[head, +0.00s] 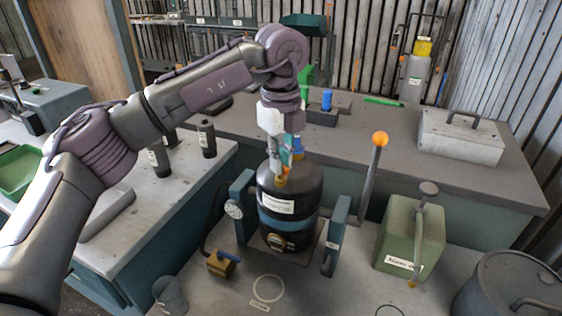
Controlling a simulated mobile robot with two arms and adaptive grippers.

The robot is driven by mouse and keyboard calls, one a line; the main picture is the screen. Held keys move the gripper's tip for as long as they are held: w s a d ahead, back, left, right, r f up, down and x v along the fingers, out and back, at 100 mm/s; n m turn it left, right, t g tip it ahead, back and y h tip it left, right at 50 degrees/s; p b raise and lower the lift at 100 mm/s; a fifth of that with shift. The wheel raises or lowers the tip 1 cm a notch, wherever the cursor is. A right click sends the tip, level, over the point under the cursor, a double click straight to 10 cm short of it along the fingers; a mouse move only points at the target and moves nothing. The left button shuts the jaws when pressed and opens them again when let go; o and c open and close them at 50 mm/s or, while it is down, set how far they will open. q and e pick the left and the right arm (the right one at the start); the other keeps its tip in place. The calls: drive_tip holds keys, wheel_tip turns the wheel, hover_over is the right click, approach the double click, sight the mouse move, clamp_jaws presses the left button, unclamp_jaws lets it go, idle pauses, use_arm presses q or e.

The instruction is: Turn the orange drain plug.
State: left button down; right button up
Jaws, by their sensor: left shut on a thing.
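The black blower housing (291,206) stands upright on the bench between two blue-grey brackets. It has a blue band, a white label and a brass fitting (280,242) low on its front. My left arm reaches over from the left and bends down to the housing top. A blue part shows just behind the fingers. My right gripper is not in view.
A lever with an orange ball knob (380,139) rises right of the housing. A green canister (411,235) and a dark drum (510,286) stand further right. The bench front centre is mostly clear.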

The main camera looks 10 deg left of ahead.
use_arm(q)
drive_tip(key=shift+r+n, duration=0.1)
drive_tip(key=shift+n, duration=1)
drive_tip(key=c, duration=1.2)
unclamp_jaws()
drive_tip(key=shift+b, duration=0.3)
wheel_tip(320, 180, up, 12)
